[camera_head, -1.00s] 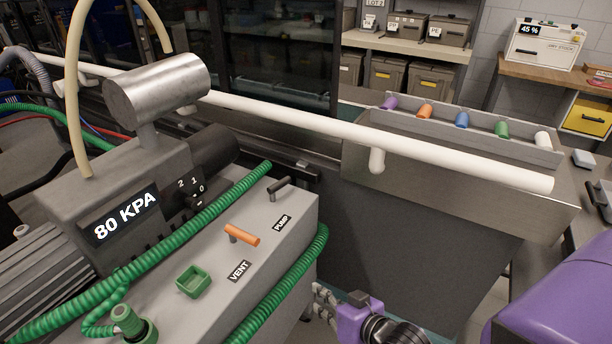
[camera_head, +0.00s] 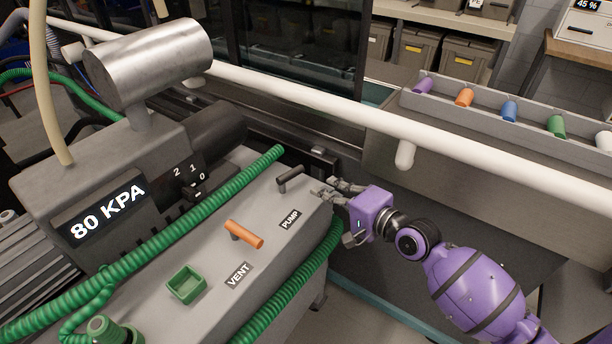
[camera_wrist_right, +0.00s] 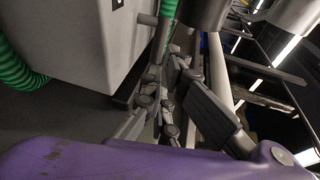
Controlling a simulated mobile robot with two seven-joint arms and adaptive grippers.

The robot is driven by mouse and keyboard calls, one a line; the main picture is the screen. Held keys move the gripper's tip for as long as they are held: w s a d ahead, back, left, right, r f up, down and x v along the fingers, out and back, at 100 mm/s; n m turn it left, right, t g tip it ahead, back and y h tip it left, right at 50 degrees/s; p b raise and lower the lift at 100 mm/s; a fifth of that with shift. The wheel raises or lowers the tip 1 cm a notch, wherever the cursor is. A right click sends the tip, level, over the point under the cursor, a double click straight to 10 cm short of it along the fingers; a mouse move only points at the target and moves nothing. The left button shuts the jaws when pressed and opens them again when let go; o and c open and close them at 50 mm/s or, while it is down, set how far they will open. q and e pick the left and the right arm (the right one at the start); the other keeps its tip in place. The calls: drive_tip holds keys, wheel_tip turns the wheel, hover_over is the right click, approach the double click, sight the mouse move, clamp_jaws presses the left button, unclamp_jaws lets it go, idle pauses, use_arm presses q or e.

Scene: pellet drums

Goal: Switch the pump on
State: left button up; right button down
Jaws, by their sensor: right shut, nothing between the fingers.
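The pump unit (camera_head: 150,296) is a grey box at the left of the head view. Its dark lever (camera_head: 291,177) stands by the PUMP label (camera_head: 289,219) near the box's far right corner. An orange lever (camera_head: 245,235) stands by the VENT label (camera_head: 238,275). A display (camera_head: 106,211) reads 80 KPA. My right gripper (camera_head: 322,189) is shut and empty, just right of the dark lever and apart from it as far as I can tell. The right wrist view shows its fingers (camera_wrist_right: 175,95) beside the box's side (camera_wrist_right: 75,40). My left gripper is out of view.
A white pipe (camera_head: 330,111) runs across behind the unit. Green hoses (camera_head: 190,222) lie over and beside the box. A rack of coloured handles (camera_head: 480,110) stands at the right. A green square cup (camera_head: 186,284) sits on the box top.

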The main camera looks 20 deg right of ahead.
sight(297, 173)
drive_tip(key=x, duration=0.7)
drive_tip(key=shift+w+a, duration=0.2)
drive_tip(key=shift+w, duration=0.15)
drive_tip(key=shift+w+a+f, duration=0.15)
drive_tip(key=shift+w+a, duration=0.05)
drive_tip(key=shift+w, duration=0.25)
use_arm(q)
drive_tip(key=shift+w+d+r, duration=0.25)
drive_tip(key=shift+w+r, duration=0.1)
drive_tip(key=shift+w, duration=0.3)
